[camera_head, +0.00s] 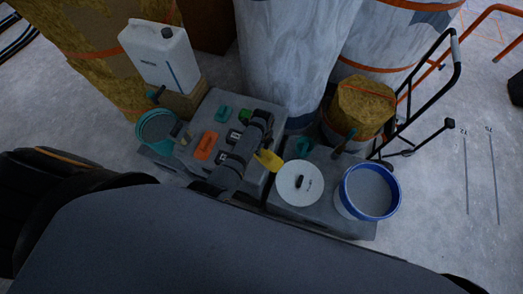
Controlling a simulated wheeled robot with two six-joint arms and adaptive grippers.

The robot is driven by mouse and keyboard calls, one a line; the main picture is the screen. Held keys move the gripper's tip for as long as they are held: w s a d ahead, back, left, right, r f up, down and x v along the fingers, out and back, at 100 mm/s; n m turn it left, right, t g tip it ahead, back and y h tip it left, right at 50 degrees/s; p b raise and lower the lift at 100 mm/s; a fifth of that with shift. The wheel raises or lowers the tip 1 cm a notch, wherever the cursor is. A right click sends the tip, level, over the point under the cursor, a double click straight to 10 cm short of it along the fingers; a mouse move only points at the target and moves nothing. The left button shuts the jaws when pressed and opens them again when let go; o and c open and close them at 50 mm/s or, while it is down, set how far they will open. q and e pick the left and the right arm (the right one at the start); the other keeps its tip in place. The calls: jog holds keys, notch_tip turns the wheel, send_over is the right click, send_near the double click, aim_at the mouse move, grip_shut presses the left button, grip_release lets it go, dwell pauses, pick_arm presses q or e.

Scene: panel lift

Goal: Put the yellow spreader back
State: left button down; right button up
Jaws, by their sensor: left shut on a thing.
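The yellow spreader (269,160) shows just right of my left arm's end, near the right side of the grey surface (210,115). My left gripper (260,150) is shut on it. The arm hides much of the gripper, and part of the spreader is hidden too. I cannot tell whether the spreader touches anything below. My right gripper is not in view.
A white round lid (299,184) and a blue-rimmed bucket (369,192) stand to the right. A teal bucket (157,127) and a white jerrycan (160,55) are at left.

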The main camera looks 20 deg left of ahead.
pick_arm(q)
jog(key=shift+f, duration=0.55)
jog(key=c, duration=1.2)
grip_release()
jog(key=shift+o, duration=0.2)
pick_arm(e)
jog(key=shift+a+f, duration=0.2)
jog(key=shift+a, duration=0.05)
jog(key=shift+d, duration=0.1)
pick_arm(q)
jog(key=shift+r, duration=0.6)
notch_tip(320, 180, up, 12)
jog(key=p, duration=1.3)
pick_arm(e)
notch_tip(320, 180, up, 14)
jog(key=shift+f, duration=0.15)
